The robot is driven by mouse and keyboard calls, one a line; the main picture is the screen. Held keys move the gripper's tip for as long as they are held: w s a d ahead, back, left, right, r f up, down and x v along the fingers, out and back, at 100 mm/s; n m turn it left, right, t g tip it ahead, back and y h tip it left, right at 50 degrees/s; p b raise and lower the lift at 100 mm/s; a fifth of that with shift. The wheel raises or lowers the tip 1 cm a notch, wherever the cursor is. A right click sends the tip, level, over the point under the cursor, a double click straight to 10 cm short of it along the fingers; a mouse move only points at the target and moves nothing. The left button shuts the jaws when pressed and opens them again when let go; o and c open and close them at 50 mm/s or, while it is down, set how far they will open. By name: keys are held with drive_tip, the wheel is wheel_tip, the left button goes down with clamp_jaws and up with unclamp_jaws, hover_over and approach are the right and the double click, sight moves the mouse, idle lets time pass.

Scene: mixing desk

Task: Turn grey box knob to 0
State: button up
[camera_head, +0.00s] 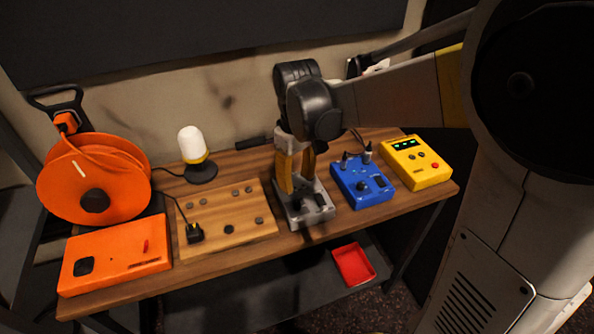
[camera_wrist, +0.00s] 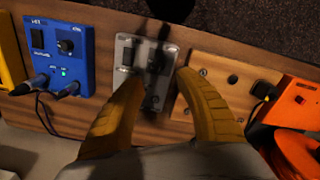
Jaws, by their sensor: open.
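The grey box (camera_head: 322,213) stands on the wooden desk between the wooden board and the blue box. My gripper (camera_head: 297,188) points down over its back part. In the wrist view the grey box (camera_wrist: 155,98) shows ahead of and between my two yellow fingers. My gripper (camera_wrist: 160,77) is open there, with nothing between the fingertips. Dark parts show on the box's top, but they are blurred and shadowed. I cannot tell which is the knob or read its setting. Whether a finger touches the box is unclear.
A blue box (camera_head: 361,182) with plugged cables stands close on the right, then a yellow box (camera_head: 416,163). On the left are a wooden board (camera_head: 225,213) with knobs, an orange box (camera_head: 115,254), an orange cable reel (camera_head: 75,180) and a lamp (camera_head: 193,146). A red tray (camera_head: 353,265) lies below the desk.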

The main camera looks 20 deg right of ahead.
drive_tip(key=shift+r, duration=1.5)
drive_tip(key=s+r+m+t, duration=0.3)
drive_tip(key=s+t, duration=0.4)
drive_tip(key=s, duration=0.5)
drive_tip(key=shift+s+m, duration=0.4)
drive_tip(key=shift+m, duration=0.4)
drive_tip(key=shift+d+r, duration=0.1)
